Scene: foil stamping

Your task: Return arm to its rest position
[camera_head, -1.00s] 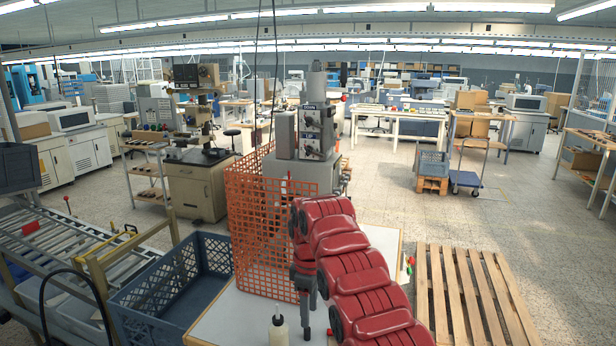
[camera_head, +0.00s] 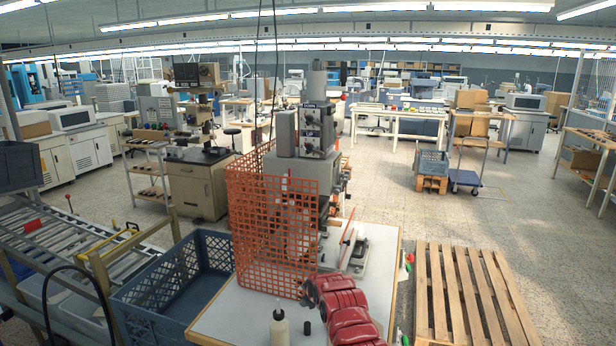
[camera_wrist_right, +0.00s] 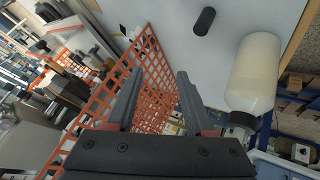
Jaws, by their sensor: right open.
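My right arm (camera_head: 345,312), red, comes in from the bottom of the head view over the white table (camera_head: 235,312). My right gripper (camera_wrist_right: 156,90) shows in the right wrist view with its two dark fingers apart and nothing between them. In the head view I cannot make out its fingers. The orange mesh guard (camera_wrist_right: 152,75) shows behind and between the fingers in the wrist view. My left gripper is not in view.
The stamping press (camera_head: 312,130) stands behind the orange mesh guard (camera_head: 250,225). A cream bottle (camera_head: 279,328) and a dark cylinder (camera_head: 307,328) stand near the table's front. A blue crate (camera_head: 150,310) is left; a wooden pallet (camera_head: 470,290) is right on open floor.

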